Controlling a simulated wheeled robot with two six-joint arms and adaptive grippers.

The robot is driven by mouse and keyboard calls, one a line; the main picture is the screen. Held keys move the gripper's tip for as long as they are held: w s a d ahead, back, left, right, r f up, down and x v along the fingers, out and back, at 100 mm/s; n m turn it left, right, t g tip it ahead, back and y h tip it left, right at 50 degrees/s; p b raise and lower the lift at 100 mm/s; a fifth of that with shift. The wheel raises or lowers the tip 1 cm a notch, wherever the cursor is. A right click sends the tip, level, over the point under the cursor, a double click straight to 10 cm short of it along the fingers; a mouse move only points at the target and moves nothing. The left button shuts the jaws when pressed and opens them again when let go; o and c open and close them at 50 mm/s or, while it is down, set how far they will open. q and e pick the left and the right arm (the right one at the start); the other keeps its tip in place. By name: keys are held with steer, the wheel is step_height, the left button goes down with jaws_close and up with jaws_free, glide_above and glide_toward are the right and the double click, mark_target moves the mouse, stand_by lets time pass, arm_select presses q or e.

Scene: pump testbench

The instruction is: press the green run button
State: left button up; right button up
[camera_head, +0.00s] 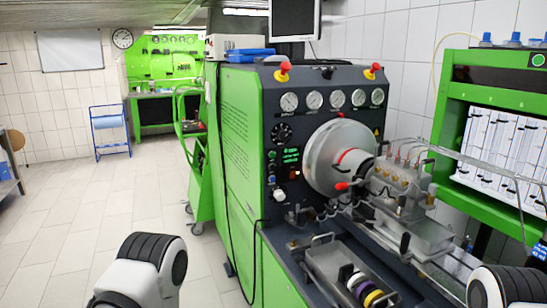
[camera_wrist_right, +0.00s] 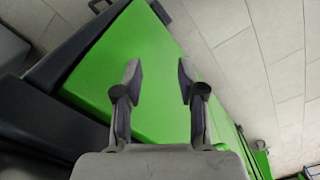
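The green pump testbench (camera_head: 238,150) stands in the middle of the head view. Its dark front panel (camera_head: 330,82) carries a column of small round buttons (camera_head: 272,167) left of a lit green display (camera_head: 290,156). The top button looks green, but it is too small to be sure. A larger round green button or light (camera_head: 538,60) is on the right-hand green frame; I cannot tell which is the run button. My right gripper (camera_wrist_right: 159,80) is open and empty, over a flat green surface (camera_wrist_right: 140,65). My left gripper is out of view.
A large metal disc (camera_head: 338,155) and pump block (camera_head: 400,185) with thin pipes stick out right of the buttons. A dark cable (camera_head: 229,215) hangs down the testbench's side. Open tiled floor (camera_head: 100,205) lies to the left. A blue stand (camera_head: 110,135) is further back.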

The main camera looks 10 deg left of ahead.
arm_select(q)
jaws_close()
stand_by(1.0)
